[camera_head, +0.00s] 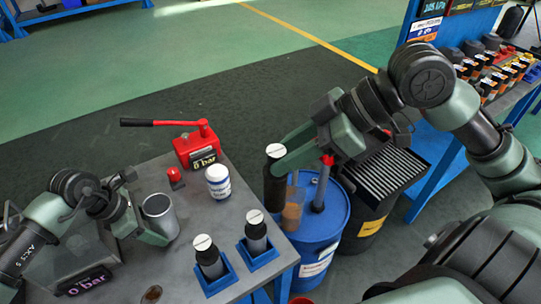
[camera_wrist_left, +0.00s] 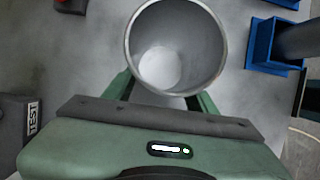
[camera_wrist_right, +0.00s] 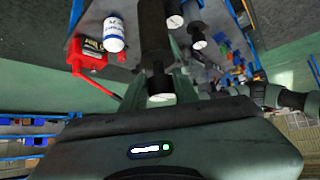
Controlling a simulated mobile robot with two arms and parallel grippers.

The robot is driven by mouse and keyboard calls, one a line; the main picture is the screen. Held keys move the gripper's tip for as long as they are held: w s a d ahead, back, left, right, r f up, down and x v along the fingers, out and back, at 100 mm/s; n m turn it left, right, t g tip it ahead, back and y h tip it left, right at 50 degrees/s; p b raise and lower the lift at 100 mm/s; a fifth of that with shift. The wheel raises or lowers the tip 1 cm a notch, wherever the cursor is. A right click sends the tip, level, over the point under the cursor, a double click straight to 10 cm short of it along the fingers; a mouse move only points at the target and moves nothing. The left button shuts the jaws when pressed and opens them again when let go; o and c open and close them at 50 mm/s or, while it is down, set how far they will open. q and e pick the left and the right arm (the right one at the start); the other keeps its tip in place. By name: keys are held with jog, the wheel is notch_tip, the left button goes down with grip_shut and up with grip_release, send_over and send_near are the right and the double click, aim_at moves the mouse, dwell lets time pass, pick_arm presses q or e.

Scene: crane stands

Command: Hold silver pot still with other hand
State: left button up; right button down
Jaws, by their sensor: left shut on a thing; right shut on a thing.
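The silver pot (camera_head: 160,218) is an open-topped metal cylinder on the grey table (camera_head: 137,266). My left gripper (camera_head: 152,234) is shut on its side; the left wrist view shows the pot (camera_wrist_left: 132,42) between the fingers (camera_wrist_left: 160,97), its inside pale at the bottom. My right gripper (camera_head: 283,160) is shut on a dark cylinder with a white top (camera_head: 274,181), held upright over the near-left side of the blue drum (camera_head: 318,262). This dark cylinder (camera_wrist_right: 154,40) also shows in the right wrist view.
Two similar dark cylinders (camera_head: 256,232) (camera_head: 207,257) stand in blue holders at the table's front right. A white jar (camera_head: 218,182), a red button (camera_head: 175,178) and a red hand pump (camera_head: 195,146) stand behind. A grey red-topped pipe (camera_head: 321,187) rises from the drum.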

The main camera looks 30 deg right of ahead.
pick_arm(q)
jog(key=shift+s+f, duration=0.1)
jog(key=shift+f, duration=0.05)
jog(key=o, duration=1.8)
jog(key=shift+c, duration=0.2)
jog(key=v, duration=1.2)
